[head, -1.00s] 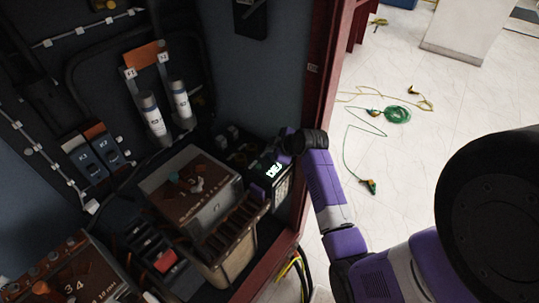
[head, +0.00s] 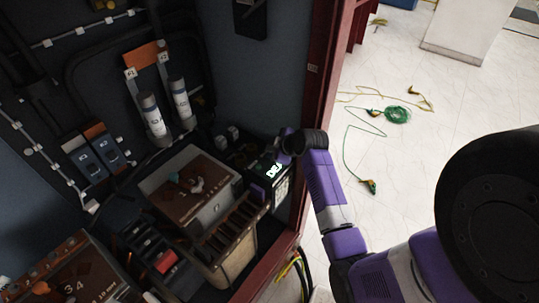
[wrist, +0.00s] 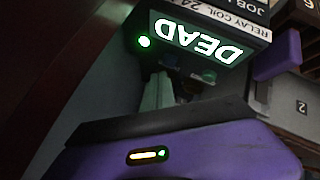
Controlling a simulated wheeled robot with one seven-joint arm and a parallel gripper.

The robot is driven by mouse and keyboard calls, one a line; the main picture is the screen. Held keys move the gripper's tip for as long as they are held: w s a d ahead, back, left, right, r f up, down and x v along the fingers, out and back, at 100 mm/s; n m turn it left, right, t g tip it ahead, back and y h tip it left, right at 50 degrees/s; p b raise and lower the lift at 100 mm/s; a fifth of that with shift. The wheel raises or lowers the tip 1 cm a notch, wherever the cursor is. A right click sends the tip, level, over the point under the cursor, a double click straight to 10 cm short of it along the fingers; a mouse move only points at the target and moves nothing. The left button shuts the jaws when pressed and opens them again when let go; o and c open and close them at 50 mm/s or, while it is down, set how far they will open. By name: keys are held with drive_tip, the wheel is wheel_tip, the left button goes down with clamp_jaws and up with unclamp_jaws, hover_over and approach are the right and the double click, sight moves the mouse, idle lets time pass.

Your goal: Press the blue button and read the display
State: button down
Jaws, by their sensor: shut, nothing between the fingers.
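The display (wrist: 198,40) is lit on a dark instrument and shows upside down in the wrist view, reading "DEAD" in pale letters. A round green light (wrist: 144,42) glows beside the word. In the head view the display (head: 273,171) is small and partly covered by my arm.
The instrument stands inside a dark cabinet with a red frame (head: 314,110). A transformer block (head: 193,187) sits left of it. Two white cylinders (head: 153,117) hang behind. Wires with clips (head: 397,115) lie on the open floor to the right.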

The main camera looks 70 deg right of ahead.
drive_tip(key=shift+f, duration=0.1)
idle(0.3)
drive_tip(key=shift+f, duration=0.3)
drive_tip(key=shift+f+b, duration=0.5)
drive_tip(key=shift+b, duration=0.1)
idle(0.8)
drive_tip(key=shift+r, duration=0.15)
drive_tip(key=shift+r+p, duration=0.8)
wheel_tip(320, 180, up, 5)
drive_tip(key=p, duration=0.4)
idle(0.8)
